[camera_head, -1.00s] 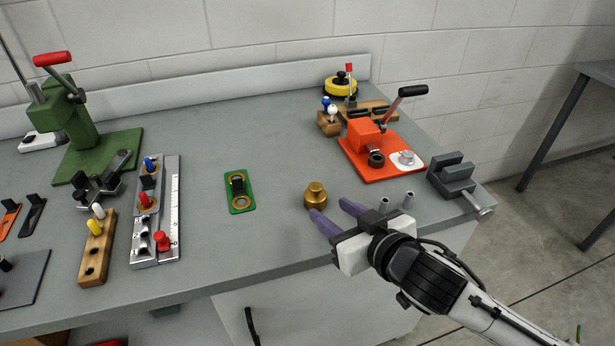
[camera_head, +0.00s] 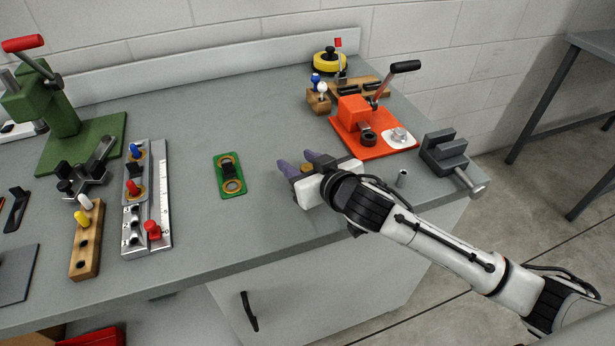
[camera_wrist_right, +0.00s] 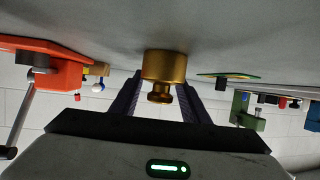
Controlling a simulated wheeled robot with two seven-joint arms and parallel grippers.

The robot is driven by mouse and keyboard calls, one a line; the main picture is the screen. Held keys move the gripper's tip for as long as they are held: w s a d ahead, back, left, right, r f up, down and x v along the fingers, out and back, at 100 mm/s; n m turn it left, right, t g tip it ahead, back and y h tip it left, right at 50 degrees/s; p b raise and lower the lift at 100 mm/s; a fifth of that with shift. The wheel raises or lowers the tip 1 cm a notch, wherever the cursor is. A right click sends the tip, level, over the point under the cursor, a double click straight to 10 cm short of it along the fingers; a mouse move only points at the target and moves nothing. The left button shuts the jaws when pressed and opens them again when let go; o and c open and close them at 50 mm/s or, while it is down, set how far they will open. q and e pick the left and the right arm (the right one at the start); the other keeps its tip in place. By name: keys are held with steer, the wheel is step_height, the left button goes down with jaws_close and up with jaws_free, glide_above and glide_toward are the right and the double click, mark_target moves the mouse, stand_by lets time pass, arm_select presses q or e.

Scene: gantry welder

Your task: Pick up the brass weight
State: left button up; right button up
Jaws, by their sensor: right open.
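The brass weight (camera_head: 306,168) stands on the grey bench, mostly hidden behind my right gripper in the head view. In the right wrist view, the brass weight (camera_wrist_right: 164,68) shows whole, with its wide body and narrower knob, between the two purple fingers. My right gripper (camera_head: 299,164) is open, with one finger on each side of the weight; it also shows in the right wrist view (camera_wrist_right: 161,95). I cannot tell whether the fingers touch it. My left gripper is not in view.
A green plate (camera_head: 230,176) lies left of the gripper. An orange press (camera_head: 372,138) and a grey vise (camera_head: 448,155) stand to the right. The bench is clear between the green plate and my gripper.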

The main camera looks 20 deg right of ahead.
jaws_close()
steer(key=shift+w+r, duration=0.1)
steer(key=shift+r, duration=0.05)
